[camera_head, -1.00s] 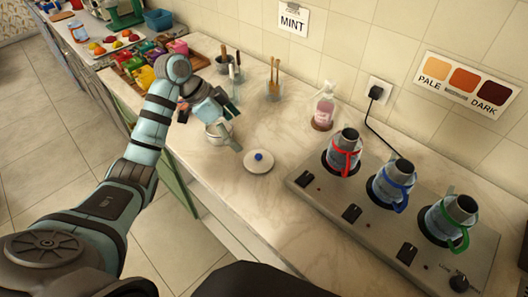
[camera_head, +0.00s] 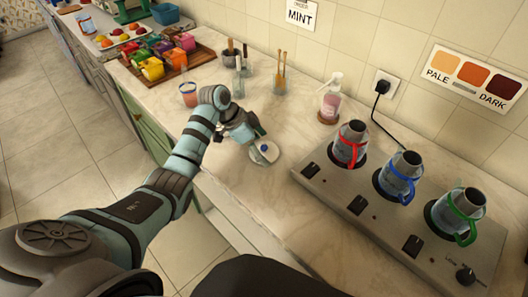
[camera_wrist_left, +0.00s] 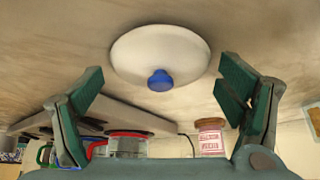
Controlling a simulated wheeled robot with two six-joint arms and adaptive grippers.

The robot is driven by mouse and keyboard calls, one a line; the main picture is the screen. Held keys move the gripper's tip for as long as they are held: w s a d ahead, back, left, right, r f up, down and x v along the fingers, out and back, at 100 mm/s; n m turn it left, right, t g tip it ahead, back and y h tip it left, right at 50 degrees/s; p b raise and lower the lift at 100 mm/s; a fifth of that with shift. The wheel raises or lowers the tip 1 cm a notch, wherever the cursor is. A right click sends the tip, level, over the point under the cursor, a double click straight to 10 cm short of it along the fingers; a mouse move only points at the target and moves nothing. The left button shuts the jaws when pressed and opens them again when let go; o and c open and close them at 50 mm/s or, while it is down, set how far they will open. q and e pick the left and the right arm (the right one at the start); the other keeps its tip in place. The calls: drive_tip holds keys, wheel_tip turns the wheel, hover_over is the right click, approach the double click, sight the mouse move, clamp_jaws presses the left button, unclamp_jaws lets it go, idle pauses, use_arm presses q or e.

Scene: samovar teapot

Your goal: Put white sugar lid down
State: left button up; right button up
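The white sugar lid (camera_head: 270,154) is a round disc with a blue knob (camera_head: 263,148), lying knob up on the marble counter left of the stove. In the left wrist view the whole lid (camera_wrist_left: 160,54) and its knob show beyond and between the fingers, touching neither. My left gripper (camera_wrist_left: 160,82) is open and empty, with its green-padded fingers spread wide; in the head view it is at the lid's left edge and partly covers it. The pot beside the gripper earlier is not visible now. My right gripper is out of view.
A stove (camera_head: 349,203) with red-, blue- and green-handled pots stands to the right. A pink soap bottle (camera_head: 331,101), utensil jars and a glass (camera_head: 188,95) stand farther back. A wooden tray (camera_head: 195,58) holds coloured boxes. Marble behind the lid is clear.

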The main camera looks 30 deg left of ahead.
use_arm(q)
drive_tip(key=c, duration=0.8)
drive_tip(key=shift+r, duration=0.55)
drive_tip(key=shift+c, duration=1.2)
wheel_tip(320, 180, up, 17)
drive_tip(key=p, duration=0.3)
drive_tip(key=n+p, duration=0.1)
drive_tip(key=p, duration=0.7)
hover_over(251, 154)
drive_tip(key=s+a, duration=0.1)
drive_tip(key=s, duration=0.1)
drive_tip(key=shift+w+a+r+n+t+y, duration=0.15)
drive_tip(key=shift+r+n+t+y, duration=0.15)
drive_tip(key=shift+r, duration=0.3)
drive_tip(key=shift+w+r+n+t+y, duration=0.1)
drive_tip(key=shift+r+n+t+y, duration=0.2)
drive_tip(key=shift+r, duration=0.3)
drive_tip(key=f, duration=0.6)
drive_tip(key=f+b, duration=0.1)
drive_tip(key=f, duration=0.6)
drive_tip(key=f+b, duration=0.1)
drive_tip(key=f, duration=0.6)
drive_tip(key=shift+w+d, duration=0.2)
drive_tip(key=shift+w, duration=0.05)
drive_tip(key=shift+c, duration=0.2)
